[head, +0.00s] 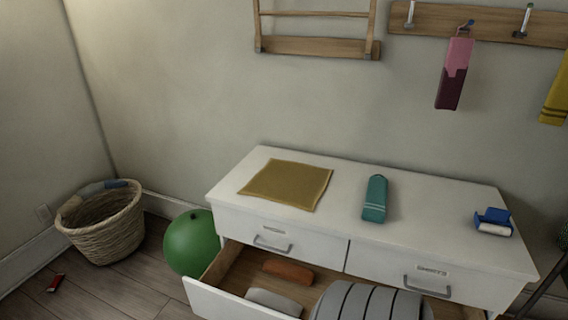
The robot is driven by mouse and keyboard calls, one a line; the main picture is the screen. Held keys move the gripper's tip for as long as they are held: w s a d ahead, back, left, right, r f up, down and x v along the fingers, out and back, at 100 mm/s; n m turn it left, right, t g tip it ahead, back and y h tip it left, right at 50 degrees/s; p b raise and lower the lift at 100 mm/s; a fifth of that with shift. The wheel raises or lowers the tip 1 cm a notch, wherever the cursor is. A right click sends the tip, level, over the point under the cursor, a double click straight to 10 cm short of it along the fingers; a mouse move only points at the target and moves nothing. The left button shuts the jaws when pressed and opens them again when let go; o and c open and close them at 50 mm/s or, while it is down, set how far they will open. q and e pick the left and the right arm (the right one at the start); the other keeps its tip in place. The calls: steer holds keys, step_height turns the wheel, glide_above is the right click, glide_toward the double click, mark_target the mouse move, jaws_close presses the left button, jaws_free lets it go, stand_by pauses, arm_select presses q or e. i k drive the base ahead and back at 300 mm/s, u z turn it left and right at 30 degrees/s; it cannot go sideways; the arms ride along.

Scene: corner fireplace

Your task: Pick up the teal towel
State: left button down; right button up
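The teal towel (375,200) lies folded into a narrow strip on top of the white dresser (430,222), near the middle. It has pale stripes near its front end. Nothing touches it. Neither of my grippers shows in the head view.
A mustard cloth (287,185) lies flat to the towel's left; a blue and white roller (493,222) is to its right. The open drawer (235,303) holds an orange-brown roll (288,272) and a grey one (274,301). A green ball (191,244) and wicker basket (103,228) stand left.

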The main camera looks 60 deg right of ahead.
mark_target(374, 208)
steer(key=u, duration=0.6)
steer(key=k, duration=1.2)
steer(key=z, duration=0.55)
